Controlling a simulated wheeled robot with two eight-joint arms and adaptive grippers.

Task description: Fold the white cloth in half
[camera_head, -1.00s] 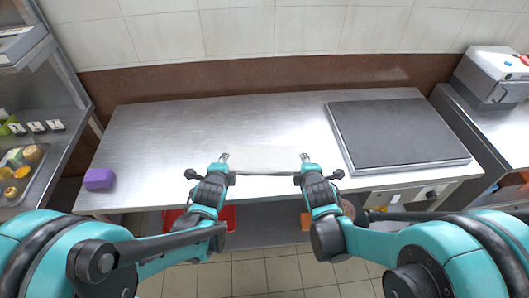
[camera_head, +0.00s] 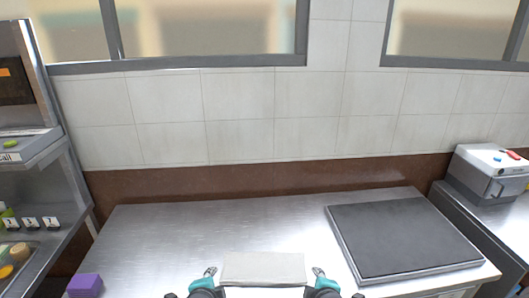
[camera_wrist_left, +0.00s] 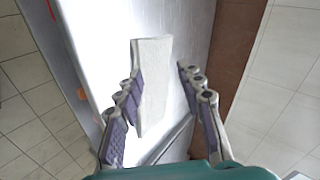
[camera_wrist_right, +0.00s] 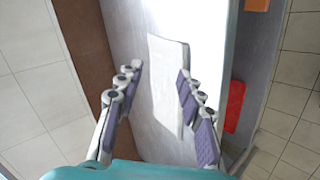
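The white cloth (camera_head: 263,268) lies as a flat pale rectangle at the front middle of the steel table; whether it is in one layer or two I cannot tell. My left gripper (camera_head: 210,273) is just beyond its left end and my right gripper (camera_head: 319,273) just beyond its right end. In the left wrist view the fingers (camera_wrist_left: 157,76) are spread, with the cloth (camera_wrist_left: 153,80) showing between them, nearer the left finger. In the right wrist view the fingers (camera_wrist_right: 158,76) are also spread, with the cloth (camera_wrist_right: 165,75) partly behind the right finger. Neither gripper holds anything.
A dark griddle plate (camera_head: 400,236) sits on the table (camera_head: 165,240) to the right. A purple block (camera_head: 85,286) is at the front left. Shelving (camera_head: 45,200) stands at the left and a grey machine (camera_head: 490,172) at the right. The table behind the cloth is clear.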

